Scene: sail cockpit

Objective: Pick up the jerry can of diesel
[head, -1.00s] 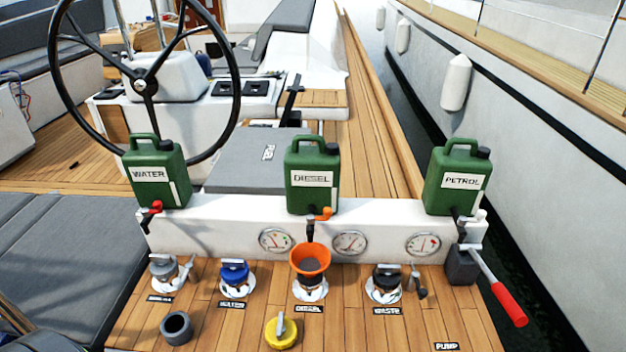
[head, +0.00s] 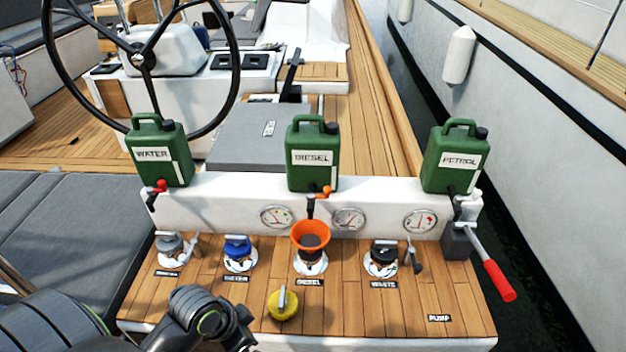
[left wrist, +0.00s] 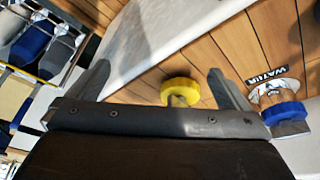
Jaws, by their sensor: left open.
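The diesel jerry can (head: 312,172) is green with a white DIESEL label and a black cap. It stands upright on the white ledge (head: 240,215), in the middle of three cans, with an orange-handled tap below it. My left arm comes in at the lower left of the head view, well short of the can. My left gripper (left wrist: 158,67) shows in the left wrist view, open with nothing between its fingers. The jerry can is not seen in that view. My right gripper is not in view.
The green water can (head: 158,172) and petrol can (head: 456,175) stand at either side. An orange funnel (head: 311,236) sits in the diesel filler. A yellow cap (head: 283,306) lies on the deck. A red-handled pump lever (head: 498,280) is at right. The steering wheel (head: 140,60) rises behind.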

